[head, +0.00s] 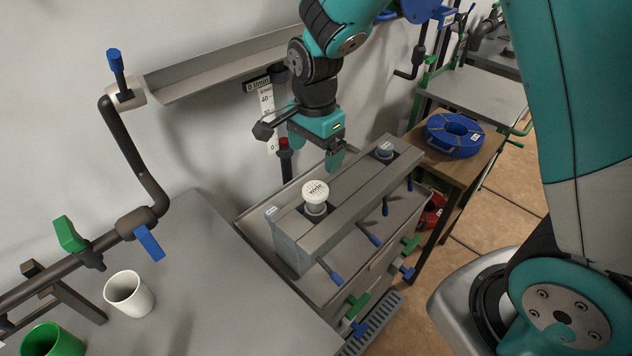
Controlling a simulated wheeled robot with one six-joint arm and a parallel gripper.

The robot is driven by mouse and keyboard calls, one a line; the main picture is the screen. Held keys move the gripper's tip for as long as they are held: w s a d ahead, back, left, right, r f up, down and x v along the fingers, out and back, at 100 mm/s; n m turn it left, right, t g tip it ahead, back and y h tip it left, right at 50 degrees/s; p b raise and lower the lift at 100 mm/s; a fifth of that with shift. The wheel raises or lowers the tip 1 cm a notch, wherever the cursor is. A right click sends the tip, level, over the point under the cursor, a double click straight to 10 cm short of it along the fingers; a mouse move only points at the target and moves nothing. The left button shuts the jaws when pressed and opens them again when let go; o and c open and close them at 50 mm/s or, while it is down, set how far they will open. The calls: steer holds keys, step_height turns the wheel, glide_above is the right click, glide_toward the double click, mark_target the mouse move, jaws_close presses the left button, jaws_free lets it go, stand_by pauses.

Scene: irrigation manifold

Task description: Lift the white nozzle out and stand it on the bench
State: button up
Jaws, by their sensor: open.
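The white nozzle (315,193) has a round, dotted cap with dark lettering. It sits upright in the near-left opening of a long grey manifold block (340,218), with its lower part hidden in the opening. My gripper (322,155) is open and empty, pointing down above and behind the nozzle, apart from it. One finger shows clearly; the other is partly hidden. The grey bench (215,275) lies to the left of the block.
A grey-capped piece (384,150) sits in the block's far opening. A white cup (128,294) and green cup (50,340) stand on the bench's left. Blue-handled valves (330,271) line the block's front. A red-topped post (284,150) stands beside my gripper. The bench's middle is clear.

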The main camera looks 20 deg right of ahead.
mark_target(315, 189)
step_height(315, 189, down, 13)
steer(key=shift+f+p, duration=0.1)
steer(key=shift+p, duration=0.65)
steer(key=c, duration=1.1)
steer(key=shift+r, duration=0.2)
steer(key=shift+r+p, duration=2.3)
steer(key=shift+r, duration=0.55)
steer(key=shift+r+p, duration=1.15)
steer(key=shift+r, duration=0.35)
